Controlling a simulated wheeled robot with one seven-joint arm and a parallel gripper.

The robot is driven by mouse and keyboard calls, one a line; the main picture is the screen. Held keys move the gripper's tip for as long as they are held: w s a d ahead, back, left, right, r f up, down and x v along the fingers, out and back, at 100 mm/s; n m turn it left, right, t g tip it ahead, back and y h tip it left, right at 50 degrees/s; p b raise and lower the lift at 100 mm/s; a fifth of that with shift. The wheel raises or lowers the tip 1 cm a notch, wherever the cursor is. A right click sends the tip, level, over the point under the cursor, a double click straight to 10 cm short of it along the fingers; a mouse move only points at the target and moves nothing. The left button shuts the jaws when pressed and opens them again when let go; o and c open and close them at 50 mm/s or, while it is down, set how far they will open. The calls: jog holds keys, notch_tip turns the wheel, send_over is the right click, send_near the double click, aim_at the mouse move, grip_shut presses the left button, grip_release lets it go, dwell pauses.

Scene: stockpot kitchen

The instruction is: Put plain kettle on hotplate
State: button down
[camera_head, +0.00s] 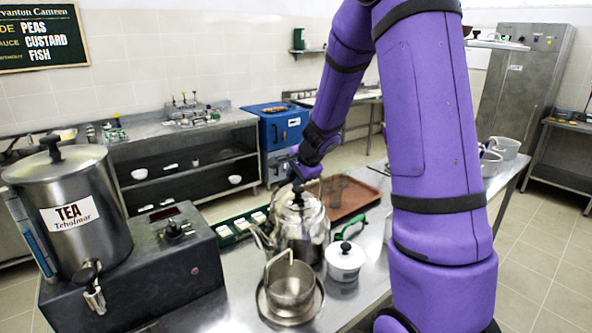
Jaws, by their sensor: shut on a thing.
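A shiny steel kettle (299,232) with a spout to the left stands or hangs over the steel counter, left of my arm. It looks plain. My gripper (303,176) is at the kettle's top and shut on it, by its handle as far as I can see. The fingers are small and partly hidden, and whether the kettle's base touches the counter is unclear. A dark box with a knob (193,262) is at the left and looks like the hotplate. A steel urn labelled TEA (75,220) stands at its left end.
A steel pot with a loop handle (290,288) sits on a round steel dish in front of the kettle. A small white lidded pot with a green handle (345,262) is to its right. A brown tray (350,199) and a green divided tray (236,228) lie behind.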

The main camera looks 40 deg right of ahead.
jog(key=shift+f, duration=0.3)
jog(key=c, duration=0.9)
grip_release()
jog(key=shift+f, duration=0.1)
jog(key=shift+s, duration=0.1)
